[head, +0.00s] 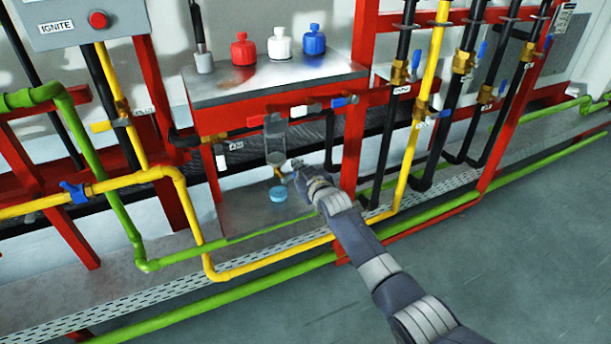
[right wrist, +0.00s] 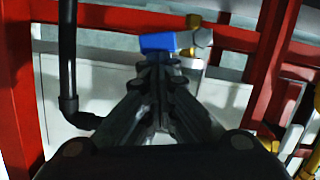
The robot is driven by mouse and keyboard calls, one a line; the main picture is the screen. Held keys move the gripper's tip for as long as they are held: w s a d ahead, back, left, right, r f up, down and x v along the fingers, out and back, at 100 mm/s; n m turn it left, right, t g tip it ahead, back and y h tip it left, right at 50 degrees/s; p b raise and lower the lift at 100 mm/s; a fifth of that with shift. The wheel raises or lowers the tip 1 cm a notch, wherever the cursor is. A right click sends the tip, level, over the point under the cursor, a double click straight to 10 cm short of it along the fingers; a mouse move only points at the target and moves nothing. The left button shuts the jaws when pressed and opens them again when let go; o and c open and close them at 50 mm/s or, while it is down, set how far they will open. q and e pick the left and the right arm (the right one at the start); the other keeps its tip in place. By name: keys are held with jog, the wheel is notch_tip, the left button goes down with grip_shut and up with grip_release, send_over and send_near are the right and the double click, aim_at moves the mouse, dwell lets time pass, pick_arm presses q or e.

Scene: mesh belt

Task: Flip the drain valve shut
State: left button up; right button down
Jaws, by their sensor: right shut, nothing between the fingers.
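A clear cylinder (head: 275,140) hangs below the short pipe with red, white and blue handles. A small brass fitting (head: 279,173) shows under it, partly covered by my right gripper (head: 296,168). In the right wrist view, a blue lever (right wrist: 158,43) on a brass valve body (right wrist: 188,59) lies just beyond the fingertips of my right gripper (right wrist: 160,62). This looks like the drain valve; its lever lies roughly crosswise there. The fingers are shut and empty, close to the lever. I cannot tell whether they touch. My left gripper is out of view.
A round blue-topped item (head: 278,194) sits below the brass fitting. A yellow pipe (head: 270,266) and a green pipe (head: 250,290) run low in front. Red uprights (head: 354,140) flank the area. Red, white and blue bottles stand on the metal shelf (head: 270,84). Open floor lies right.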

jog(key=v, duration=1.2)
jog(key=shift+f, duration=0.1)
dwell(0.4)
